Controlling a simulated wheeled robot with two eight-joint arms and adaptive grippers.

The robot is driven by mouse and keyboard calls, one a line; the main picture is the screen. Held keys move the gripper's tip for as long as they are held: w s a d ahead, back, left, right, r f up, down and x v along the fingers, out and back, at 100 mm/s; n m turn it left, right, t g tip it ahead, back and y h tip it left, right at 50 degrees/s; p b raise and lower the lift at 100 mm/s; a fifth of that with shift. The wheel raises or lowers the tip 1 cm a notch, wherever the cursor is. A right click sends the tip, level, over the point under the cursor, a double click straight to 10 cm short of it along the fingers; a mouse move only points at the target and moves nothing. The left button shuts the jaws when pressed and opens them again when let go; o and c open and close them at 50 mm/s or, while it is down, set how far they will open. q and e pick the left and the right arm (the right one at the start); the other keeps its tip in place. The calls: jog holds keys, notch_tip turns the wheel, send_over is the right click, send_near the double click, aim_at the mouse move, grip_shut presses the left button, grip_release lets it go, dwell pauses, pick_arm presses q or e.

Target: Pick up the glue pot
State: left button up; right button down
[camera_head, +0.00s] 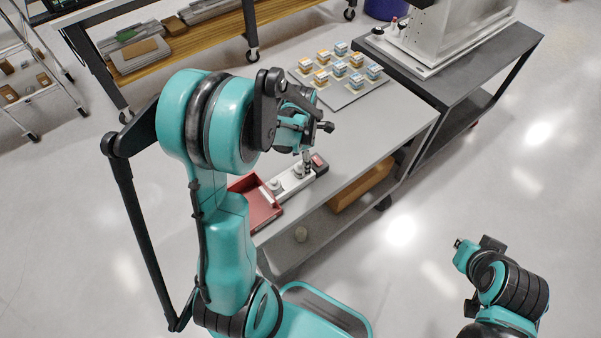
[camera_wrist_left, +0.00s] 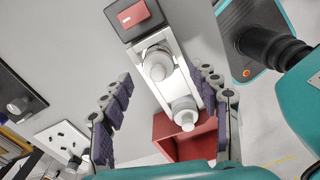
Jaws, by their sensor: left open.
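Two pale, round, lidded pieces stand on a narrow white fixture (camera_head: 286,183) on the grey table. The upper piece (camera_wrist_left: 158,66) and lower piece (camera_wrist_left: 183,113) show in the left wrist view. I cannot tell for sure which thing is the glue pot. My left gripper (camera_head: 307,158) is above the fixture's far end, and its fingers partly hide it. In the left wrist view, the left gripper (camera_wrist_left: 162,85) is open, its padded fingers apart with the fixture showing between them; nothing is held. My right arm's end (camera_head: 466,247) is at lower right, away from the table, its jaws unclear.
A red tray (camera_head: 262,208) adjoins the fixture's near end. A dark box with a red top (camera_head: 319,163) is at its far end. A flat plate (camera_head: 334,98) carries several small blue and yellow blocks. A grey machine (camera_head: 450,30) stands on the dark bench behind.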

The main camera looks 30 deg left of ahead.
aim_at(300, 163)
pick_arm(q)
notch_tip(300, 163, down, 4)
jog(key=shift+w+a+r+b, duration=0.1)
jog(key=shift+w+r+b, duration=0.05)
jog(key=shift+b, duration=0.4)
jog(key=shift+r, duration=0.1)
grip_shut()
jog(key=shift+r, duration=0.15)
